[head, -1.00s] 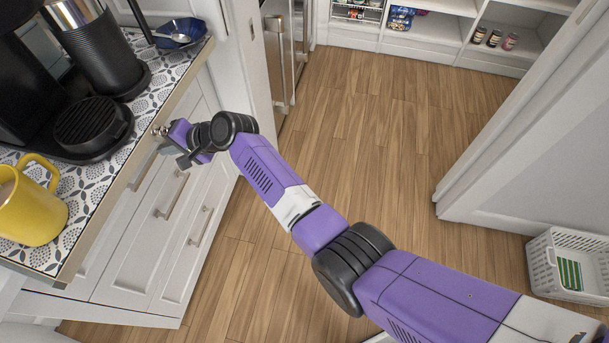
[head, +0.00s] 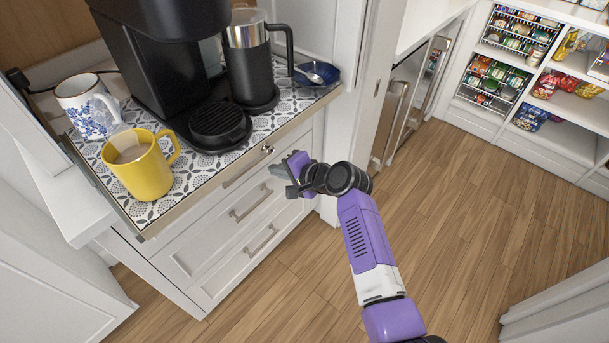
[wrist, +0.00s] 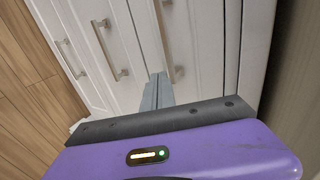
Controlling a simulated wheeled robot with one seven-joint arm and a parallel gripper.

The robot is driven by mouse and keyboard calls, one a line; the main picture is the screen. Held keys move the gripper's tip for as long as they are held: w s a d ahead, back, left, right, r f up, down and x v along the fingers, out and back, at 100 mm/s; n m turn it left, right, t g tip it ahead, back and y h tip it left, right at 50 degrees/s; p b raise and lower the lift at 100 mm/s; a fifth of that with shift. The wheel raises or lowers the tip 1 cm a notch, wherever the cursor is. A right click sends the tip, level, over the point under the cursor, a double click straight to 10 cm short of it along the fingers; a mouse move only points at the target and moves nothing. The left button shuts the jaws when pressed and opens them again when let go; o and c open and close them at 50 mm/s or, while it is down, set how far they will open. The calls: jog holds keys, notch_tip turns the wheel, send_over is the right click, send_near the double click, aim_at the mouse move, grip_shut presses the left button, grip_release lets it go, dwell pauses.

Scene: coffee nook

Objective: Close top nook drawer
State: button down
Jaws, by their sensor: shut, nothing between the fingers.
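The nook cabinet has white drawers stacked under a patterned counter. The top drawer (head: 228,192) is just below the counter edge, and its bar handle shows in the wrist view (wrist: 165,22). Its front looks close to flush; I cannot tell whether a small gap remains. My gripper (head: 278,171) is shut and empty near the right end of the top drawer. In the wrist view my grey fingertips (wrist: 158,88) lie in front of the white drawer fronts, near the seam beside the top drawer. Whether they touch it is unclear.
On the counter stand a yellow mug (head: 140,168), a blue-patterned mug (head: 85,108), a black coffee maker (head: 165,60), a dark carafe (head: 250,65) and a blue dish (head: 316,73). A white panel (head: 372,70) rises right of the cabinet. The wooden floor (head: 440,220) is clear.

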jog(key=p+v, duration=0.1)
jog(key=v, duration=0.7)
jog(key=shift+s+d, duration=0.25)
jog(key=shift+d, duration=0.05)
jog(key=w+d+r+n+t+h, duration=0.2)
jog(key=w+d+r+t, duration=0.1)
jog(key=d+r+t, duration=0.25)
jog(key=s+d+f+n+t+h, duration=0.15)
jog(key=s+d+t+h, duration=0.25)
jog(key=s+d, duration=0.7)
jog(key=s+d+r+n+h, duration=0.1)
jog(key=s+d, duration=0.2)
jog(key=s, duration=0.9)
jog(key=s+d+r+n+g+h, duration=0.1)
jog(key=s+d, duration=0.2)
jog(key=s, duration=1)
jog(key=s+d+r+n+h, duration=0.1)
jog(key=s+d, duration=0.2)
jog(key=s, duration=1)
jog(key=shift+s+r+n+g+h, duration=0.2)
jog(key=shift+r+n+g+h, duration=0.05)
jog(key=shift+n+g+h, duration=0.15)
